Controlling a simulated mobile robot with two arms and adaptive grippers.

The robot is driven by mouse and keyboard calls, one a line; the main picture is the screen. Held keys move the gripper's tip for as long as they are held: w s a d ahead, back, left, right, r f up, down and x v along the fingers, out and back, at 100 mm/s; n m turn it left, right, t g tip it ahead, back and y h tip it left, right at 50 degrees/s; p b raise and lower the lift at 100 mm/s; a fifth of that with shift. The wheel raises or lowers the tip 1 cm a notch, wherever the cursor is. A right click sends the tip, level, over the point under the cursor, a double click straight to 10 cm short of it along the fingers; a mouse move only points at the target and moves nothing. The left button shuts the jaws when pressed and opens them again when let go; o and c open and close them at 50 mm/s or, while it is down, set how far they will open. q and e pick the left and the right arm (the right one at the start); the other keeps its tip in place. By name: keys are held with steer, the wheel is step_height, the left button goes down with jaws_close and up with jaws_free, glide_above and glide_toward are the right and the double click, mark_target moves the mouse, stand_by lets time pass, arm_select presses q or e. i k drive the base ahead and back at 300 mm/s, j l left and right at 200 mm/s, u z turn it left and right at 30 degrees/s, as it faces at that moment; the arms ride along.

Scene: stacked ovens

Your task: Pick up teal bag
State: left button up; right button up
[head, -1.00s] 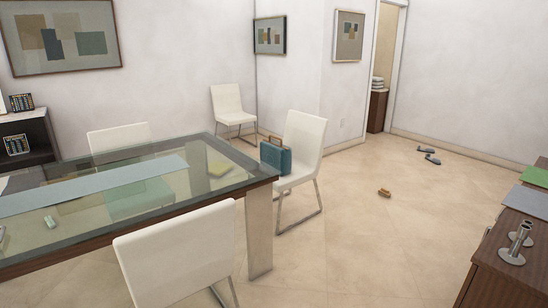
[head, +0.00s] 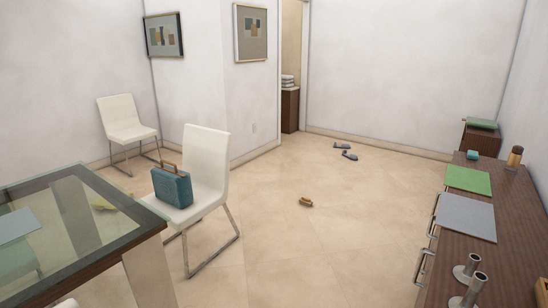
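The teal bag (head: 172,188) stands upright on the seat of a white chair (head: 207,160) beside the glass table's far corner. It is boxy, with a tan-brown handle on top. Its whole front face shows, clear of the table edge in this view. Neither of my grippers shows in the head view.
The glass table (head: 136,232) with a dark wood frame fills the lower left. Another white chair (head: 122,122) stands by the back wall. A brown object (head: 306,202) and grey shoes (head: 346,152) lie on the floor. A wooden sideboard (head: 509,215) runs along the right. The middle floor is open.

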mark_target(172, 186)
steer(key=i, duration=0.75)
steer(key=i+u, duration=0.1)
steer(key=i, duration=0.65)
steer(key=i+l, duration=0.15)
steer(key=i, duration=0.6)
steer(key=i+l+u, duration=0.1)
steer(key=i+u, duration=0.35)
steer(key=i+l+u, duration=0.15)
steer(key=u, duration=0.25)
steer(key=i+l+u, duration=0.7)
steer(key=u, duration=0.2)
steer(key=i+l+u, duration=0.15)
steer(key=l+u, duration=0.25)
steer(key=l, duration=0.15)
